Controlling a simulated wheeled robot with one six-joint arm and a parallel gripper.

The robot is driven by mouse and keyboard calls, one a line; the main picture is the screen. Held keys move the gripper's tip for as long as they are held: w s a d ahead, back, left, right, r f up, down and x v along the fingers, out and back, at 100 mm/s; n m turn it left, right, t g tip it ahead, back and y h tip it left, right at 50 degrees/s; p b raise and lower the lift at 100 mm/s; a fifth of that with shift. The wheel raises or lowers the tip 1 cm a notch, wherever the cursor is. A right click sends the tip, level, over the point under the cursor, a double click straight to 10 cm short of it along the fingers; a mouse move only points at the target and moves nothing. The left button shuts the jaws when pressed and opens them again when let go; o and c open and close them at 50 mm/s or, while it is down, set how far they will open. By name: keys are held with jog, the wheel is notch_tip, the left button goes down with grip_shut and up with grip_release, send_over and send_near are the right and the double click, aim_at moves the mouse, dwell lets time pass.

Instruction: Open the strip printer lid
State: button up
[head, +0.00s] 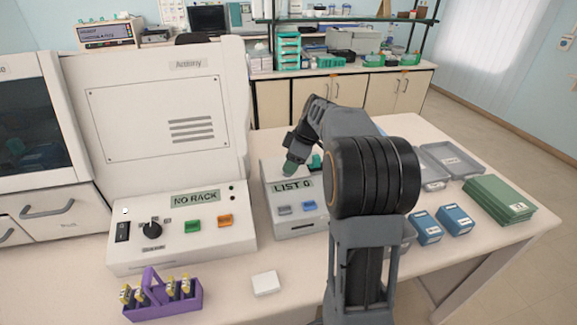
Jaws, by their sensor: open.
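The strip printer is a small light-grey box (300,228) in the middle of the table, with a dark "LIST 0" display and two small buttons on its front. Its top (270,168) is partly hidden behind my gripper and arm, so I cannot tell how its lid stands. My gripper (301,165) is open and points down over the top of the printer. I cannot tell whether the fingers touch the printer.
A large white machine (165,115) with a "NO RACK" display stands left of the printer. A purple rack (165,300) with several bottles and a small white block (265,284) lie in front. Blue boxes (456,220), grey trays (452,160) and green folders (498,199) are at right.

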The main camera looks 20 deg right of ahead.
jog(key=shift+x, duration=1.05)
grip_shut()
